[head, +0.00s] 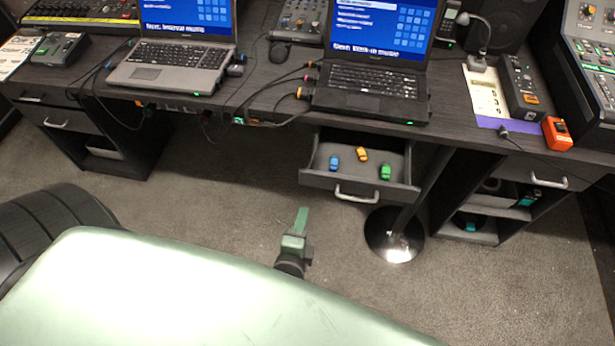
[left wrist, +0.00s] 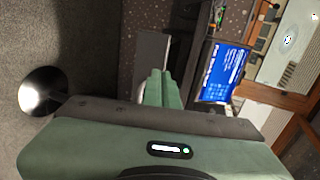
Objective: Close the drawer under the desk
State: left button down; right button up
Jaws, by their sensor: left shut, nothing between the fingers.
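The drawer (head: 318,182) under the desk stands pulled out below the right laptop, with a silver bar handle (head: 356,193) on its front. Inside lie small blue, orange and green items (head: 361,155). My left gripper (head: 302,217) is shut and empty, in front of the drawer and a little left of its handle, apart from it in the picture. The left wrist view shows its green fingers (left wrist: 160,77) together, with the desk and a laptop screen beyond. My right gripper is not in view.
The dark desk (head: 270,85) carries two laptops (head: 370,95), mixers and cables. A round metal pedestal base (head: 394,234) stands on the floor right of the drawer. Closed drawers sit at the left (head: 60,118) and right (head: 545,175).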

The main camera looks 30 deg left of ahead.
pick_arm(q)
jog(key=p, duration=0.2)
send_near(314, 173)
jog(key=x, duration=0.5)
jog(key=shift+w+f, duration=0.1)
jog(key=shift+f, duration=0.2)
jog(key=shift+w+a, duration=0.2)
jog(key=shift+w, duration=0.25)
jog(key=shift+f, duration=0.1)
jog(key=shift+w+a, duration=0.2)
jog(key=shift+w, duration=0.45)
jog(key=w+a+b, duration=0.1)
jog(key=w+b, duration=0.1)
jog(key=w, duration=0.3)
jog(key=w+a+b, duration=0.1)
jog(key=w+a, duration=0.1)
jog(key=w, duration=0.4)
jog(key=w+a+b, duration=0.2)
jog(key=w, duration=0.4)
jog(key=shift+w+f+b, duration=0.1)
jog(key=shift+b, duration=0.2)
jog(key=shift+w+a, duration=0.1)
jog(key=shift+w, duration=0.3)
jog(key=shift+r, duration=0.35)
